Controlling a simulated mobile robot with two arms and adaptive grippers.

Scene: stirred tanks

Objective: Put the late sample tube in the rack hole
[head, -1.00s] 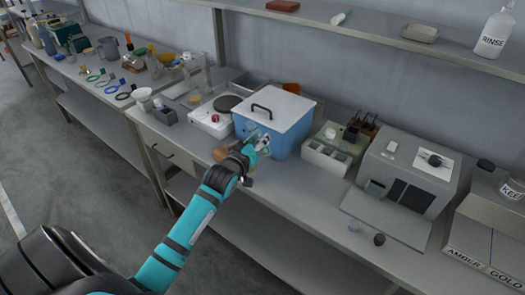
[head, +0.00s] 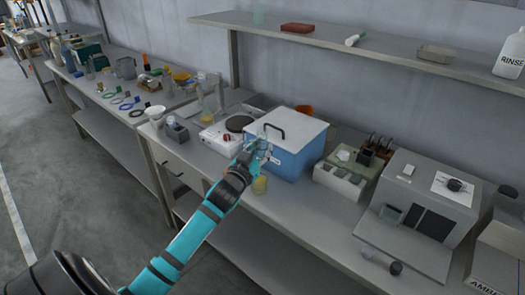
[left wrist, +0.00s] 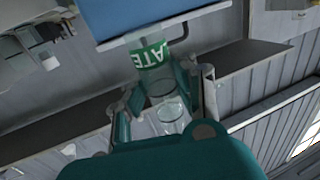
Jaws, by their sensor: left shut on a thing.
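The late sample tube (left wrist: 152,68) is clear, with a green band lettered "ATE" in the left wrist view. My left gripper (head: 258,152) is shut on it, in front of the blue box's left front side in the head view. In the left wrist view the fingers (left wrist: 160,92) close on the tube's sides below the band. The tube is hard to make out in the head view. A dark stand with several upright pieces (head: 377,146) is behind the pale block; I cannot tell whether it is the rack, and no rack hole is clear. My right gripper is not in view.
The blue box (head: 298,160) with a white lid stands close beside my gripper. A hotplate (head: 222,139) is left, a pale compartment block (head: 339,181) and grey machine (head: 425,200) right. A shelf (head: 385,45) runs above.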

